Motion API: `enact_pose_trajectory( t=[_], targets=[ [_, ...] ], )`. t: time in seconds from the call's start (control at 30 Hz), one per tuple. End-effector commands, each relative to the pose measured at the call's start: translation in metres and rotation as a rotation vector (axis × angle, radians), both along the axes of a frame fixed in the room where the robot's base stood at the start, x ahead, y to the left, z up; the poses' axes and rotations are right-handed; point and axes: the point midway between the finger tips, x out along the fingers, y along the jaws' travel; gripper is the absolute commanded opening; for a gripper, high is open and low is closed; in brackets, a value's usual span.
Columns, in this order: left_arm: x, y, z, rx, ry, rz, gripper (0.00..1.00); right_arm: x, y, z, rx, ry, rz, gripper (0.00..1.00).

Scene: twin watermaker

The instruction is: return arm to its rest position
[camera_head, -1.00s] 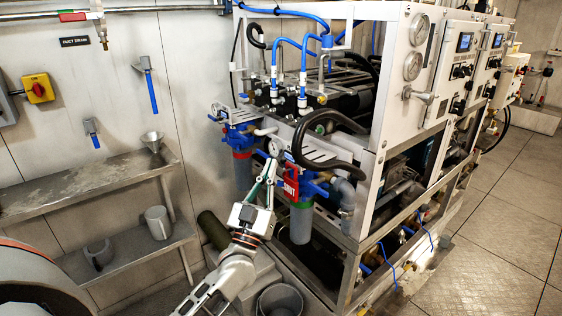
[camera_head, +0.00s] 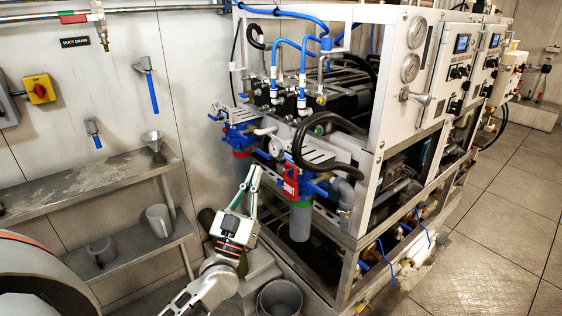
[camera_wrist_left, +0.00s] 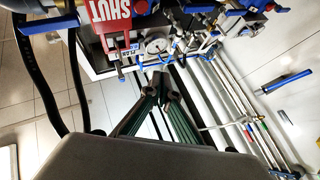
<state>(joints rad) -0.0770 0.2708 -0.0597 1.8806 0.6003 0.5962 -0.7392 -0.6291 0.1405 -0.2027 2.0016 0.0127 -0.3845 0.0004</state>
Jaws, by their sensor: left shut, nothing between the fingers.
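My left gripper (camera_head: 254,172) is in front of the watermaker frame in the head view, its fingers pointing up and away from me. Its fingers are together with nothing between them; the closed fingertips also show in the left wrist view (camera_wrist_left: 163,82). A red SHUT tag (camera_head: 291,183) hangs on the watermaker to the right of the fingers, apart from them. The tag also shows at the top of the left wrist view (camera_wrist_left: 108,20). My right gripper is not in view.
The watermaker rack (camera_head: 352,225) fills the middle and right. Two metal shelves (camera_head: 85,188) stand along the left wall, holding a funnel (camera_head: 153,140) and a grey jug (camera_head: 159,220). A grey bucket (camera_head: 280,298) stands below the gripper. Open floor (camera_head: 500,220) lies right.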

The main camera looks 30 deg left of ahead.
Motion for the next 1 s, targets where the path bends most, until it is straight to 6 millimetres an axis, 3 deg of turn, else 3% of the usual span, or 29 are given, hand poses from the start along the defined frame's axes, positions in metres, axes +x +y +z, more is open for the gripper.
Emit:
enact_pose_trajectory(
  t=[0.77,0.87,1.0],
  targets=[
    [0.0,-0.003,-0.005,0.004,0.013,-0.007,0.0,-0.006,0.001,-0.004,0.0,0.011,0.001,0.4],
    [-0.003,-0.019,-0.028,0.025,0.074,-0.041,0.0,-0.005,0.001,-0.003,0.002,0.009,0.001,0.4],
    [-0.015,-0.061,-0.094,0.078,0.253,-0.134,0.0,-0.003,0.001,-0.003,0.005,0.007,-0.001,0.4]
  ],
)
